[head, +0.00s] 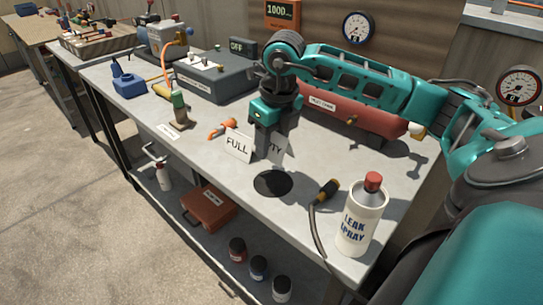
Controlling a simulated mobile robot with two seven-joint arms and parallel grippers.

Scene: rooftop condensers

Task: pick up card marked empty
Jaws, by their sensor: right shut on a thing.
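The white card marked EMPTY (280,148) is on the workbench side of the head view, with only the letters "TY" clear. My right gripper (266,153) comes down over it from above and is shut on it, hiding its left part. Whether the card touches the bench is hard to tell. A white card marked FULL (238,146) stands tilted just left of the gripper. My left gripper is out of view.
A dark round patch (272,183) lies in front on the bench (225,178). A leak spray bottle (361,218) and a black-and-yellow tool (328,191) are at right. A red tank (350,122) lies behind. An orange-handled part (222,129) is at left.

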